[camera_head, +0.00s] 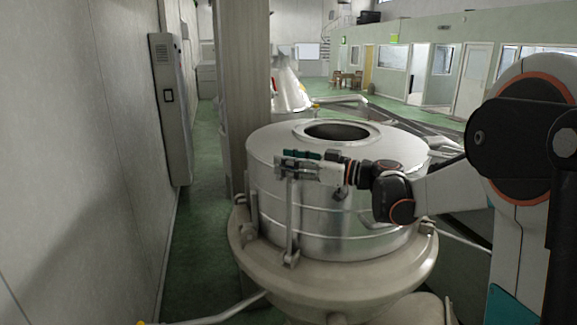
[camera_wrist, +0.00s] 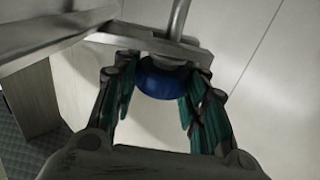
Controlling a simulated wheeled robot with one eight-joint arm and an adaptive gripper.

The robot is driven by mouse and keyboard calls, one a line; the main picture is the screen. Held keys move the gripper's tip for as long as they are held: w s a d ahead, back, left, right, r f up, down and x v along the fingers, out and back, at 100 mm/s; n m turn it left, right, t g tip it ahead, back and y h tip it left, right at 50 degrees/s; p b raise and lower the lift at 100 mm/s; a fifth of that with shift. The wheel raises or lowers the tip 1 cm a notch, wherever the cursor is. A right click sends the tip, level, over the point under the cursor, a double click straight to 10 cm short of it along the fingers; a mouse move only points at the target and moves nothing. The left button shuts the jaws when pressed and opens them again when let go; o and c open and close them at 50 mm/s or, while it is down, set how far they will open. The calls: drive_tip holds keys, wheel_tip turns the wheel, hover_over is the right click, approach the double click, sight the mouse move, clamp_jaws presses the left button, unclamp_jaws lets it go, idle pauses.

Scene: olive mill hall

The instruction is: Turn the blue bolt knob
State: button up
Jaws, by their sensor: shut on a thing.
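The blue bolt knob (camera_wrist: 162,80) shows in the wrist view, under a metal bracket and at the end of a metal rod (camera_wrist: 178,22). My gripper (camera_wrist: 158,92) has its green-padded fingers on both sides of the knob and is shut on it. The knob's lower part shows between the fingers; the bracket hides its top. In the head view my gripper (camera_head: 291,160) is at the upper left side of the steel tank (camera_head: 345,215), by the top of an upright rod (camera_head: 291,215). The knob cannot be made out there.
The steel tank has a round opening (camera_head: 337,131) in its top and stands on a wide, rounded base (camera_head: 330,290). A pillar (camera_head: 243,80) rises behind it. A grey cabinet (camera_head: 171,105) is on the left wall. Green floor (camera_head: 205,220) lies clear between wall and tank.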

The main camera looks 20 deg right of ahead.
drive_tip(key=shift+f+n+g+y, duration=0.25)
drive_tip(key=shift+n+g+y, duration=0.4)
drive_tip(key=shift+g, duration=0.25)
drive_tip(key=shift+n+g, duration=0.25)
drive_tip(key=shift+g, duration=0.05)
drive_tip(key=o, duration=0.8)
drive_tip(key=shift+o, duration=1.4)
drive_tip(key=shift+a, duration=0.1)
drive_tip(key=shift+d, duration=0.2)
drive_tip(key=v, duration=1.1)
drive_tip(key=shift+s+d, duration=0.2)
drive_tip(key=shift+d, duration=0.05)
drive_tip(key=shift+r, duration=0.1)
